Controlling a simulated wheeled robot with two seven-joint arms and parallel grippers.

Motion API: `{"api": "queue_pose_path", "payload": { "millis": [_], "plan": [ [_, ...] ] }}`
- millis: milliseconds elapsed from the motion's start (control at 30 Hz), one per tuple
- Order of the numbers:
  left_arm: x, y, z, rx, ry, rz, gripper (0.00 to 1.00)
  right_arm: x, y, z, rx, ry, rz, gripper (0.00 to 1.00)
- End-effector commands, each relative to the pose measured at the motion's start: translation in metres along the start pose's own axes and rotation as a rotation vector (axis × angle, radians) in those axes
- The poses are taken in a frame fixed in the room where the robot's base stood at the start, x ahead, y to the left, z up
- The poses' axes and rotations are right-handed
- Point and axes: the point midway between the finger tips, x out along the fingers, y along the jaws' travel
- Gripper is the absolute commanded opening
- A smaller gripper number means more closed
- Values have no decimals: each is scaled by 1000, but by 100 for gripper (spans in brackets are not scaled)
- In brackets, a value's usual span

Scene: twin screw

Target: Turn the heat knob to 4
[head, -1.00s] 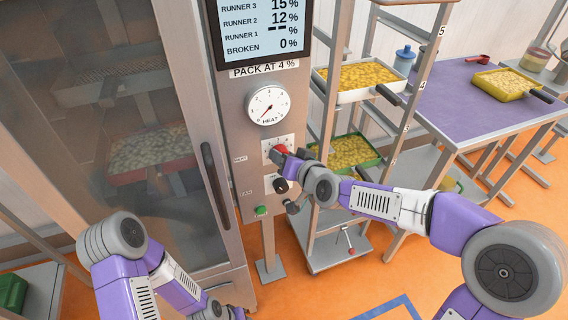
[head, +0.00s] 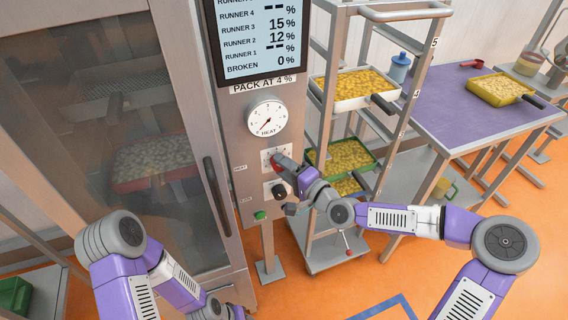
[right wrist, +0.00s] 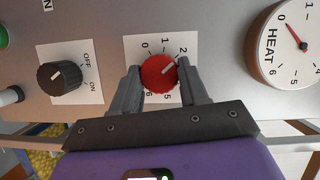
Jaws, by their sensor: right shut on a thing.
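The red heat knob (right wrist: 158,73) sits on a white scale plate and shows as a red spot in the head view (head: 275,160). In the head view my right gripper (head: 281,164) covers part of the knob. The heat gauge (head: 267,117) above has its red needle near 0. My left arm is at lower left, its gripper not visible.
A black OFF/ON knob (right wrist: 60,78) is close beside the red one, with a green button (head: 260,215) below it. The oven door handle (head: 216,196) stands to the left. A rack with yellow-filled trays (head: 352,101) is close on the right.

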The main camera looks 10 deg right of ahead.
Motion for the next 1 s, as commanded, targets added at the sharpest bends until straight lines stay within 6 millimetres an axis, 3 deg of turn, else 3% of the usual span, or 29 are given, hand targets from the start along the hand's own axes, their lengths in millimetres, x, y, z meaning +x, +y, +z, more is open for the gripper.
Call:
{"api": "queue_pose_path", "payload": {
  "millis": [1000],
  "plan": [
    [35, -13, -1, 0, 0, 0, 43, 2, 6, 3, 897, -1, -375, 13]
  ]
}}
